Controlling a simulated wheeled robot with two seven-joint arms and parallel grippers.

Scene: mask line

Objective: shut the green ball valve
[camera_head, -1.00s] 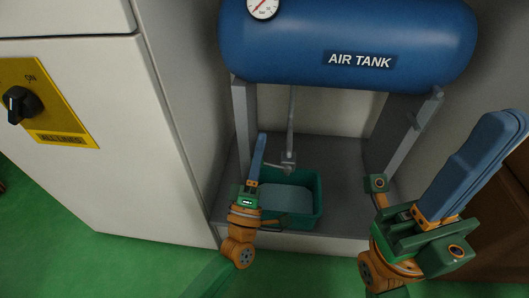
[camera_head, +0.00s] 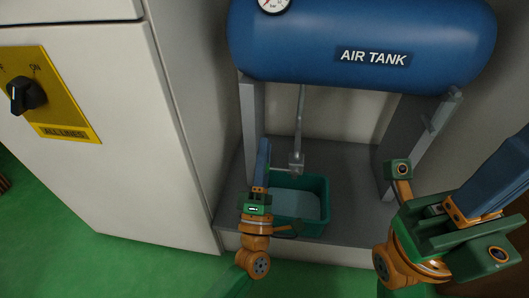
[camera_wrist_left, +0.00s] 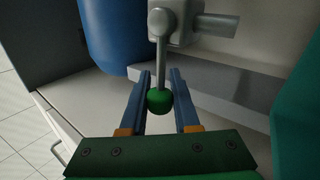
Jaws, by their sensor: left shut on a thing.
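The ball valve is a small grey body (camera_head: 296,163) at the bottom of the drain pipe under the tank. In the left wrist view its grey lever (camera_wrist_left: 159,55) runs from the valve body (camera_wrist_left: 175,27) toward me and ends in a green ball knob (camera_wrist_left: 160,101). My left gripper (camera_wrist_left: 160,73) has one blue finger on each side of the knob and is shut on it. In the head view the left gripper (camera_head: 264,142) is just left of the valve, and its fingers hide the knob. My right gripper (camera_head: 488,190) is at the right edge, its fingertips cut off.
A blue air tank (camera_head: 370,30) on grey legs hangs above the valve. A green tub (camera_head: 322,210) with water stands below it on a grey shelf. A white cabinet (camera_head: 95,180) with a yellow switch plate (camera_head: 62,128) is at left.

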